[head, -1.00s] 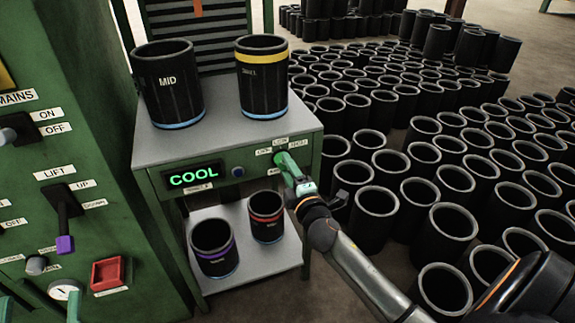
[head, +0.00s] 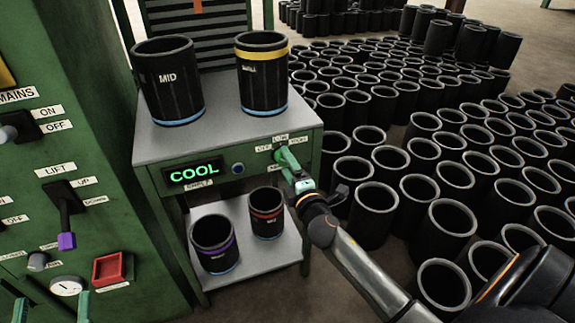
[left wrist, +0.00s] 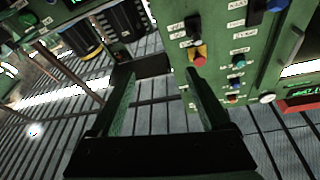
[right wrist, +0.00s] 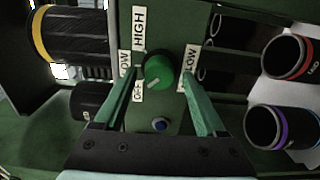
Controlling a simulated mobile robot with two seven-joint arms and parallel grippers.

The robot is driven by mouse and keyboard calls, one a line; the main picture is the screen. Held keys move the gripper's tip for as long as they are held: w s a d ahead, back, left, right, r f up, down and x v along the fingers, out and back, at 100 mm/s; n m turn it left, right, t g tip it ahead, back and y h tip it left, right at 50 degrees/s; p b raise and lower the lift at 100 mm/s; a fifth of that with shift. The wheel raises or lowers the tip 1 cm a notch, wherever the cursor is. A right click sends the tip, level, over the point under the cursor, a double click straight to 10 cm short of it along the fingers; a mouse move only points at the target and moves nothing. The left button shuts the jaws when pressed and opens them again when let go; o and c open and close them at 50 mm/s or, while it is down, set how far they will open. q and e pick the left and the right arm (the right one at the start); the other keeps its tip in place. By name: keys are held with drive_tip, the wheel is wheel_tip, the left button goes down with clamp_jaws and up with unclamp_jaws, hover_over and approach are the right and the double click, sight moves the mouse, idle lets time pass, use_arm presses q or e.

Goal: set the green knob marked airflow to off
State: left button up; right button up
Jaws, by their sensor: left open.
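The green round knob (right wrist: 158,72) is on the green panel in the right wrist view. Labels around it read HIGH, LOW and OFF (right wrist: 138,90). A pale mark on its face slants to the lower left, towards the OFF label. In the head view the knob is mostly hidden by my right gripper (head: 284,158), which is up against the panel. In the right wrist view my right gripper (right wrist: 163,80) is open, its green fingers on either side of the knob with gaps showing. My left gripper (head: 52,308) is open and empty at the lower left.
The panel has a lit COOL display (head: 193,172) and a blue button (head: 238,168). Large black sleeves (head: 172,85) stand on the table top (head: 225,135), smaller ones (head: 213,245) on the shelf. Many sleeves crowd the floor at right. A green control cabinet (head: 120,190) stands at left.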

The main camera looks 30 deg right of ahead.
drive_tip(key=shift+s, duration=0.1)
drive_tip(key=shift+s+a, duration=0.1)
drive_tip(key=shift+s, duration=0.2)
use_arm(q)
drive_tip(key=shift+r, duration=0.2)
use_arm(e)
drive_tip(key=shift+v, duration=5.8)
use_arm(q)
drive_tip(key=shift+f, duration=0.1)
